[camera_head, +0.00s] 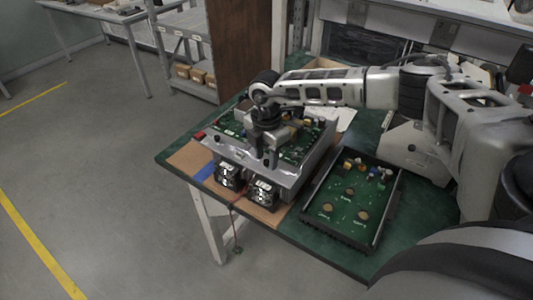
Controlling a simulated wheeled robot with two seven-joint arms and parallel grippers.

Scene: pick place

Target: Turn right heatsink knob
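A metal chassis (297,179) with a green circuit board inside stands on the table. Two black finned heatsinks are on its front side, the left heatsink (228,176) and the right heatsink (263,194). My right gripper (263,160) reaches in from the right and points down over the chassis's front edge, just above and behind the right heatsink. Its fingers are small and dark here, and I cannot tell how far apart they are. No knob can be made out; the gripper covers that spot. My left gripper is not in view.
A second open tray (316,222) with a green board lies to the right of the chassis. The green table (177,153) has its front edge close to the heatsinks, with a thin red cable hanging over it. A shelf unit (184,42) stands behind left.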

